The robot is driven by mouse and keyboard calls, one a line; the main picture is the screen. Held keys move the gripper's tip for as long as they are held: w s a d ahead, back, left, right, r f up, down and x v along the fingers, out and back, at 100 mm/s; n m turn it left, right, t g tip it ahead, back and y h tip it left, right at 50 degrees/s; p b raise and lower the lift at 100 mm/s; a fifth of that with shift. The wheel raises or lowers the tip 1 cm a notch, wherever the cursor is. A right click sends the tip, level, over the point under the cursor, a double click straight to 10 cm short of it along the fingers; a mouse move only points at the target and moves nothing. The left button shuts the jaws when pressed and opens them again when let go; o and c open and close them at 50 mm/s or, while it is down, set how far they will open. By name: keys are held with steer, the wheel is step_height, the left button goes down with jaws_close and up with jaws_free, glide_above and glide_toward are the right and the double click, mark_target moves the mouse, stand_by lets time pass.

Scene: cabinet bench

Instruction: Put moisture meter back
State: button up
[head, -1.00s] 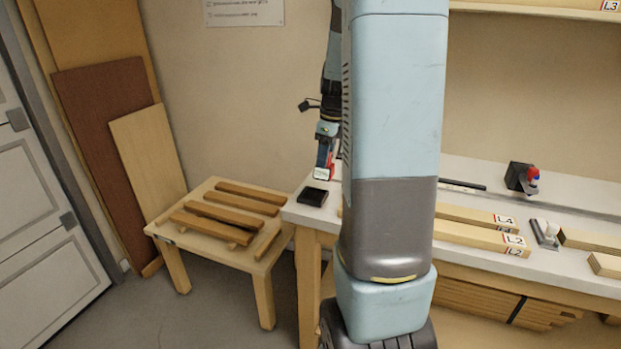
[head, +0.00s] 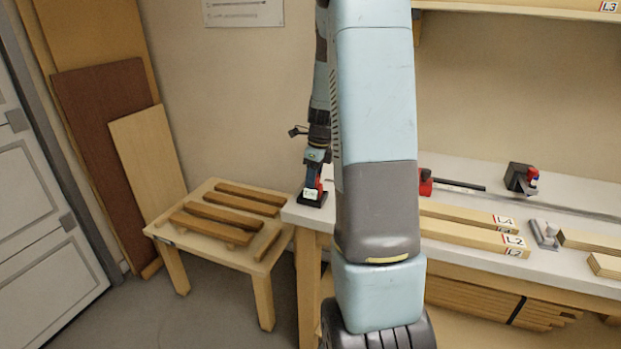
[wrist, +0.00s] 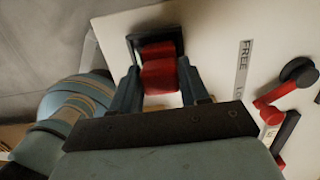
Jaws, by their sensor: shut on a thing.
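The red moisture meter (wrist: 159,75) is between the two fingers of my gripper (wrist: 162,88) in the wrist view. My gripper (head: 314,172) is shut on it and points down at the left end of the bench. In the head view, the meter's pale screen (head: 310,193) shows just above a black holder (head: 313,203). The holder's dark rim (wrist: 133,46) surrounds the meter's far end in the wrist view. The meter's lower end is at the holder. I cannot tell how deep it sits.
A low table (head: 205,248) with several wooden strips stands left of the bench (head: 470,175). Labelled boards (head: 470,235) lie on the bench. A red and black tool (wrist: 285,90) and a "FREE" label (wrist: 243,68) are beside the holder. My arm hides part of the bench.

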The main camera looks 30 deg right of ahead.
steer(key=shift+f, duration=0.1)
steer(key=o, duration=1.2)
steer(key=shift+c, duration=0.2)
step_height(320, 180, up, 12)
steer(key=d+f, duration=0.1)
steer(key=s+a+r+n+t, duration=0.1)
steer(key=s+a+r+n, duration=0.5)
steer(key=a+r+n, duration=0.1)
steer(key=s+a+r+n+t, duration=0.1)
steer(key=s+a+n+t, duration=0.1)
steer(key=s+a+n, duration=0.5)
steer(key=s+a+r+n+t+h, duration=0.1)
steer(key=s+a+r+n, duration=0.1)
steer(key=s+a+n, duration=0.5)
steer(key=s+n, duration=0.5)
steer(key=n, duration=0.2)
steer(key=shift+s+r+t, duration=0.15)
steer(key=shift+s+t, duration=0.15)
steer(key=shift+t, duration=0.1)
